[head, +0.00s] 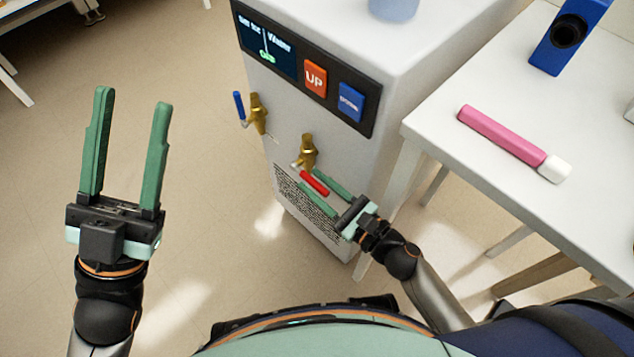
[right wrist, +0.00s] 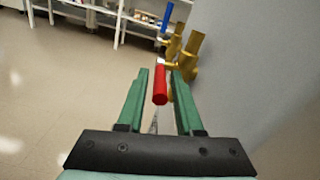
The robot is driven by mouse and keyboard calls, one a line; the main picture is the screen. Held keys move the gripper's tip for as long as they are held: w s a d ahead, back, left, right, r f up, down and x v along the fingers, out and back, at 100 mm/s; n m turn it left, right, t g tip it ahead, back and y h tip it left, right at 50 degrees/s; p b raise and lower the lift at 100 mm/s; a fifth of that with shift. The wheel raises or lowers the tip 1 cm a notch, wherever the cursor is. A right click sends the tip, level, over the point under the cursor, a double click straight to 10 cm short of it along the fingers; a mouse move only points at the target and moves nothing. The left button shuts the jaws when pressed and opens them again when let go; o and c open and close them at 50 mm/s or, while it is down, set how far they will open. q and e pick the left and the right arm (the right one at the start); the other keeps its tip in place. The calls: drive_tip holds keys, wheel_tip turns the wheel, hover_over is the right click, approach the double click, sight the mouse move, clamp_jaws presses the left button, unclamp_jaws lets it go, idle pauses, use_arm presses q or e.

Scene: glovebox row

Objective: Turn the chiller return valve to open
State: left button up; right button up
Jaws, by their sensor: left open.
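The chiller is a white cabinet (head: 385,75) with two brass valves on its front. The nearer valve (head: 308,150) has a red lever (head: 314,182); the farther valve (head: 258,113) has a blue lever (head: 239,106). I read no label telling which is the return. My right gripper (head: 308,178) is open, its green fingers on either side of the red lever. In the right wrist view the red lever (right wrist: 160,86) lies between the fingertips with a small gap each side, pointing toward the camera. My left gripper (head: 132,96) is open and empty, over the floor at the left.
A control panel (head: 305,70) with a screen, an orange UP button and a blue button is above the valves. A white table (head: 470,185) at the right holds a pink tube-like object (head: 502,134) and a blue device (head: 570,35). The floor left of the cabinet is clear.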

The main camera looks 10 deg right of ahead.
clamp_jaws()
idle(1.1)
